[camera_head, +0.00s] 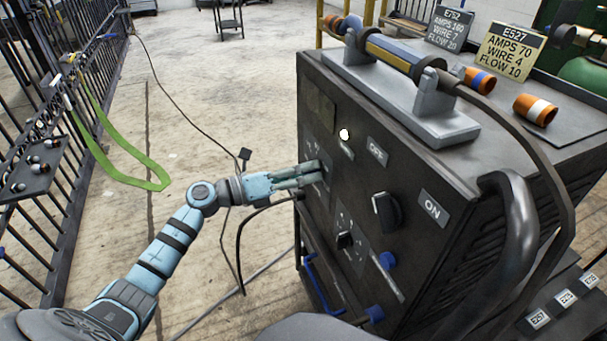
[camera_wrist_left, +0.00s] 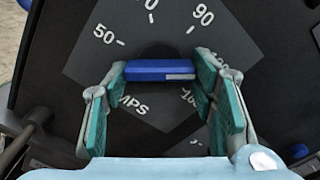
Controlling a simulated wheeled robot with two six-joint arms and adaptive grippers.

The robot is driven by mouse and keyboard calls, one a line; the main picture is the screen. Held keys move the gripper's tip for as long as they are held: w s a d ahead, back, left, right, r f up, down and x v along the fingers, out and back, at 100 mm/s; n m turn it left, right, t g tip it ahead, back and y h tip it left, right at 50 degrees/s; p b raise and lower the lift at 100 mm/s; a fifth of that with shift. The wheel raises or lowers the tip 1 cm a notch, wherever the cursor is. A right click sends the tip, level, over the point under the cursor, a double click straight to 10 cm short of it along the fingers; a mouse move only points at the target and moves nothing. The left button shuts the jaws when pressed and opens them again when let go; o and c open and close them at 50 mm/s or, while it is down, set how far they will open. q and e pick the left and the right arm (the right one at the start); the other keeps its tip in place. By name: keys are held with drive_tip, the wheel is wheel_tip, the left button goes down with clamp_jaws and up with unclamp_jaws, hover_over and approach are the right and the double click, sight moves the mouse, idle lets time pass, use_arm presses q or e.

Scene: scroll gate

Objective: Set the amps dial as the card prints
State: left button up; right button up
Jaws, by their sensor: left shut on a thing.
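The dark welding machine (camera_head: 420,180) stands at the right with its control panel facing left. My left gripper (camera_head: 318,174) reaches the panel's upper dial. In the left wrist view my left gripper (camera_wrist_left: 160,85) is shut on the blue dial knob (camera_wrist_left: 158,70), a finger at each end. The amps dial plate (camera_wrist_left: 105,60) around it shows 50 at left, a 7 at top, 90 at upper right and a partly covered number at lower right. The yellow card (camera_head: 508,52) reads E527, AMPS 70, WIRE 4, FLOW 10. My right gripper is out of view.
A grey card (camera_head: 449,29) reads E752, AMPS 160, WIRE 7, FLOW 20. A black switch (camera_head: 386,212) sits between OFF and ON labels. A lower dial (camera_head: 345,240) is below. A torch (camera_head: 390,50) lies on a cradle on top. A barred fence (camera_head: 50,150) runs along the left.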

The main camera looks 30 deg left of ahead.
use_arm(q)
drive_tip(key=o, duration=1.1)
drive_tip(key=shift+o, duration=0.2)
drive_tip(key=v, duration=1.2)
